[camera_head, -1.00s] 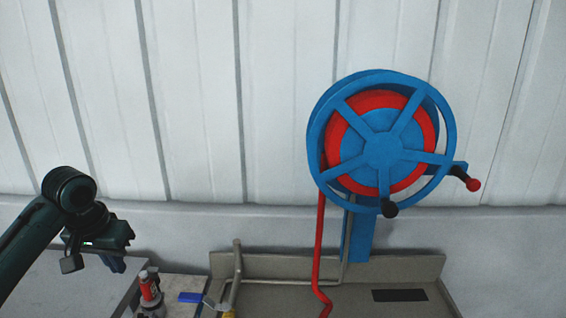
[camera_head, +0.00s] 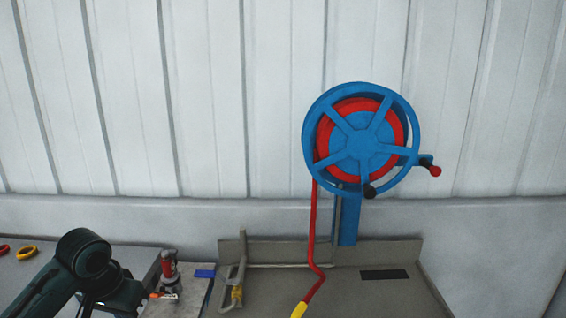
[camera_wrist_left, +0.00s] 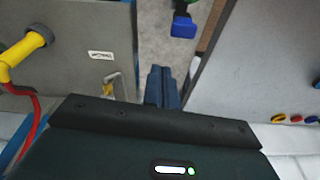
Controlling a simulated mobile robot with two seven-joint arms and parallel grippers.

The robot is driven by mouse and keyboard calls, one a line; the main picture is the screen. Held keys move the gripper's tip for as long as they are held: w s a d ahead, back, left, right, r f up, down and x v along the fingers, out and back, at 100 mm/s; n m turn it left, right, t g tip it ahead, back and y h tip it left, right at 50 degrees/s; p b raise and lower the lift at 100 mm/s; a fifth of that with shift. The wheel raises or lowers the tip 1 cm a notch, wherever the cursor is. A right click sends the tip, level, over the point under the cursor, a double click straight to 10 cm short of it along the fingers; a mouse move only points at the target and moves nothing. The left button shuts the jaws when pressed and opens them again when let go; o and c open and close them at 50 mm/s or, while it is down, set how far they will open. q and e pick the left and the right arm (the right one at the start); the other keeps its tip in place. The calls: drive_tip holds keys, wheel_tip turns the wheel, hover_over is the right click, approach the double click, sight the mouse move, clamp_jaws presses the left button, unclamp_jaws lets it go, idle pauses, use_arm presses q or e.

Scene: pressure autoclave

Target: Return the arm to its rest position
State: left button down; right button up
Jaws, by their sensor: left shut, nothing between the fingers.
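My left arm comes in at the lower left of the head view, its dark green wrist (camera_head: 118,298) low over the grey worktop; the fingertips are not visible there. In the left wrist view my left gripper (camera_wrist_left: 163,86) shows two dark blue fingers side by side, closed with nothing between them. They hang above the gap between the worktops. My right gripper is in neither view.
A red and grey bottle-like item (camera_head: 169,272), a blue block (camera_head: 205,273) and a yellow ring (camera_head: 26,252) lie nearby.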

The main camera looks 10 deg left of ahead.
use_arm(q)
drive_tip(key=s+d+f+m, duration=0.2)
drive_tip(key=s+d+f, duration=0.7)
drive_tip(key=d+f, duration=0.15)
drive_tip(key=s+d+f+t, duration=0.1)
drive_tip(key=s+d, duration=0.3)
drive_tip(key=s, duration=0.6)
drive_tip(key=w+d+f+t+h, duration=0.1)
drive_tip(key=w+d+f+t, duration=0.1)
drive_tip(key=f, duration=0.3)
drive_tip(key=w+d+f+t+h, duration=0.2)
drive_tip(key=d+f+t, duration=0.1)
drive_tip(key=f+t, duration=0.1)
drive_tip(key=shift+w+d+f+m, duration=0.15)
drive_tip(key=shift+w+f+m, duration=0.2)
drive_tip(key=shift+f, duration=0.35)
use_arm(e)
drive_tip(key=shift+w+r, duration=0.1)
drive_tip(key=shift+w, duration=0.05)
